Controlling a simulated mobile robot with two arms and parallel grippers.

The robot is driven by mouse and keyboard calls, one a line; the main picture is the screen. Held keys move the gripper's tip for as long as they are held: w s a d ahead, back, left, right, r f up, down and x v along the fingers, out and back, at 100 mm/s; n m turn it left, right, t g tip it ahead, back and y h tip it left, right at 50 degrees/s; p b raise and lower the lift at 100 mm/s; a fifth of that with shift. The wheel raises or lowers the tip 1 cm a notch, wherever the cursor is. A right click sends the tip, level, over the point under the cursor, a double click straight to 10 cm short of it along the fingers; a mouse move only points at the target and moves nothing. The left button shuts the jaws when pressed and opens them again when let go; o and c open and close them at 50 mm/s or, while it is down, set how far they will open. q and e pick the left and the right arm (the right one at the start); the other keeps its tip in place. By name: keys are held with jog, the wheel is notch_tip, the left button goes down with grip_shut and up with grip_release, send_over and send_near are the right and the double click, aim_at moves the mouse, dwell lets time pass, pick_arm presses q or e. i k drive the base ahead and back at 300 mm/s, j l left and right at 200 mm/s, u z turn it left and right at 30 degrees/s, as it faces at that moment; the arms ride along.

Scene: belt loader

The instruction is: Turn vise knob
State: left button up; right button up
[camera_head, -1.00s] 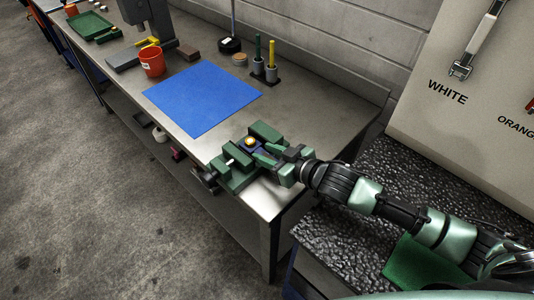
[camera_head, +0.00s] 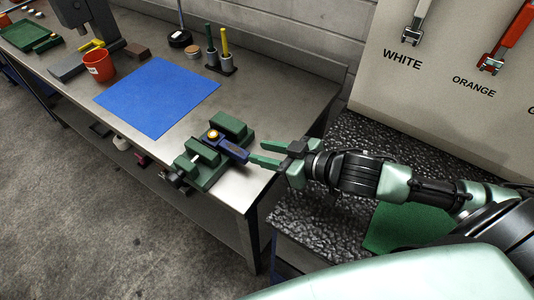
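The green vise (camera_head: 203,174) stands at the near right corner of the metal bench. Its dark knob (camera_head: 176,179) is on its front left side. A dark blue part with a round gold piece (camera_head: 213,134) sits between the vise jaws, and its blue end (camera_head: 235,152) sticks out to the right. My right gripper (camera_head: 257,152) has its green fingers apart, pointing left toward that blue end. It looks empty, with a small gap to the part. My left gripper is out of view.
A blue mat (camera_head: 158,97) lies on the bench behind the vise. A red cup (camera_head: 98,66), a holder with green and yellow tools (camera_head: 220,67) and a green tray (camera_head: 30,36) stand farther back. A black textured surface (camera_head: 318,213) is at right, below a wall panel (camera_head: 450,110).

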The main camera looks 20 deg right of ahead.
aim_at(175, 179)
jog(key=k+j, duration=0.25)
jog(key=k, duration=0.2)
jog(key=k+j, duration=0.3)
jog(key=k, duration=0.2)
jog(key=k+j, duration=0.25)
jog(key=k, duration=0.2)
